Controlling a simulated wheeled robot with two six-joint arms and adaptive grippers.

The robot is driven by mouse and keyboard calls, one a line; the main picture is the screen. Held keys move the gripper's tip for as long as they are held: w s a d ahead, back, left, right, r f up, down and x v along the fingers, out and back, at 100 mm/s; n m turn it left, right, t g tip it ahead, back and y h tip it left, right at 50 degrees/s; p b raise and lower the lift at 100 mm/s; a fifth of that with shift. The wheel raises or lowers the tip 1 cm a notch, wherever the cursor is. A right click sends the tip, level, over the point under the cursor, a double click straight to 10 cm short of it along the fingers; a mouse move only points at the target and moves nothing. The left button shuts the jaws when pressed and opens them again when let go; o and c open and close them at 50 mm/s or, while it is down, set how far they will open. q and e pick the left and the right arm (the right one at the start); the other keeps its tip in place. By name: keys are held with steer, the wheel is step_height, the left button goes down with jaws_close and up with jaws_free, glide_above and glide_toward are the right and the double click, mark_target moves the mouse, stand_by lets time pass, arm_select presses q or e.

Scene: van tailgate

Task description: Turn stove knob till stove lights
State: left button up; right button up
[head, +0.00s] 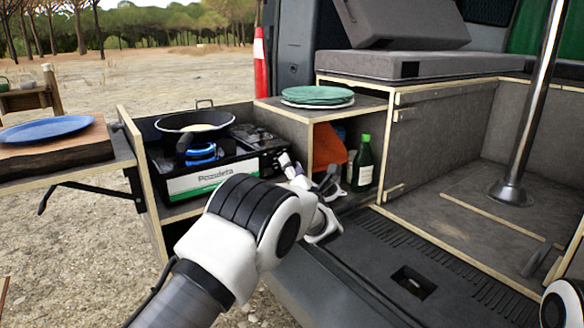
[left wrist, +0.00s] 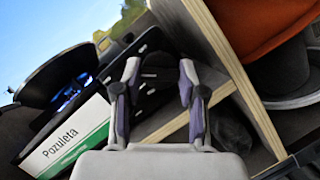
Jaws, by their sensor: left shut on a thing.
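The black camping stove (head: 208,178) with a white and green "Pozuleta" label sits in the pull-out compartment. A dark pan (head: 194,121) with pale contents stands on it, and a bright blue flame (head: 201,153) shows under the pan. My left gripper (head: 296,168) is at the stove's right end. In the left wrist view its fingers (left wrist: 160,72) stand on either side of a dark part at that end, shut on what appears to be the stove knob. The knob itself is mostly hidden. The stove's label (left wrist: 62,140) also shows there. My right gripper is out of view.
Green plates (head: 317,95) lie on the shelf right of the stove. An orange item (head: 328,147) and a dark bottle (head: 363,165) stand below them. A blue plate (head: 45,129) is on the left side board. A metal pole (head: 533,100) rises at right.

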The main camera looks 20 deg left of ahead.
arm_select(q)
steer(key=shift+w+d+n+g+y+b, duration=0.1)
steer(key=shift+n+g+y+b, duration=0.95)
steer(key=shift+n, duration=2.1)
steer(key=shift+a+n+g+y+b, duration=0.1)
steer(key=shift+n+g+y+b, duration=1)
steer(key=shift+n, duration=2)
steer(key=shift+w+d+n+g+y+b, duration=0.1)
steer(key=shift+n+g+y+b, duration=0.95)
steer(key=shift+n, duration=2.1)
steer(key=shift+f, duration=0.1)
steer(key=o, duration=1.1)
steer(key=shift+s, duration=0.1)
steer(key=shift+o, duration=0.2)
